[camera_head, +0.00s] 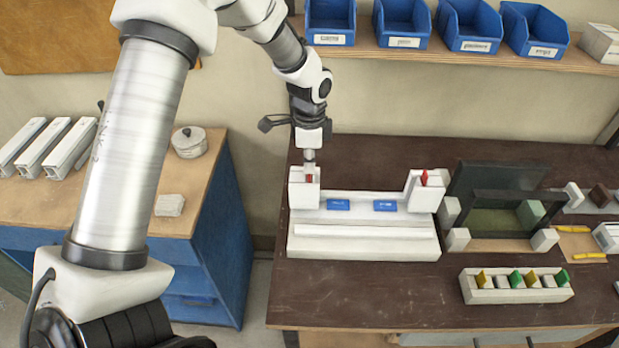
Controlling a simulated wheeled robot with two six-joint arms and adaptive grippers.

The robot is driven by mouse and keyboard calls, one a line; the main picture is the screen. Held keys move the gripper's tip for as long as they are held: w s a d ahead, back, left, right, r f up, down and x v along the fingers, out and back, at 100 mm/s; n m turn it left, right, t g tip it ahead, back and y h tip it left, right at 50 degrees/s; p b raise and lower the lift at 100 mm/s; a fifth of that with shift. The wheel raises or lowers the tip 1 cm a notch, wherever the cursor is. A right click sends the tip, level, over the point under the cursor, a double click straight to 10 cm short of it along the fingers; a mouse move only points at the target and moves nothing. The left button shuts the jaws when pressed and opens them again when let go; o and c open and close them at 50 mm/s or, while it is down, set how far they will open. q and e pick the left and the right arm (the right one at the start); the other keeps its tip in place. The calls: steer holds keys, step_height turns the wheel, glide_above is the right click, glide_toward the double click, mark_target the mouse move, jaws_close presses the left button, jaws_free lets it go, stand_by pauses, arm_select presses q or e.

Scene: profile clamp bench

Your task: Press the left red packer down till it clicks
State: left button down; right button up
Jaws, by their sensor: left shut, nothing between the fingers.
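The white clamp fixture (365,246) stands on the dark bench top, with an upright block at each end. The left red packer (309,179) shows as a small red patch at the left block, right under my left gripper (310,165). The gripper is shut, empty and points straight down, its tips at or just above the packer. I cannot tell if they touch. The right red packer (424,177) stands up out of the right block. My right gripper is not in view.
Two blue labels (338,204) sit on the fixture between the blocks. A dark frame (505,198) with white corner blocks stands to the right. A white rack (516,290) with yellow and green pieces is in front. Blue bins (403,22) line the shelf above.

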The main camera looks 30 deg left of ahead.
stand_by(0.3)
arm_select(q)
step_height(320, 180, up, 7)
steer(key=p, duration=0.7)
steer(key=shift+f, duration=0.1)
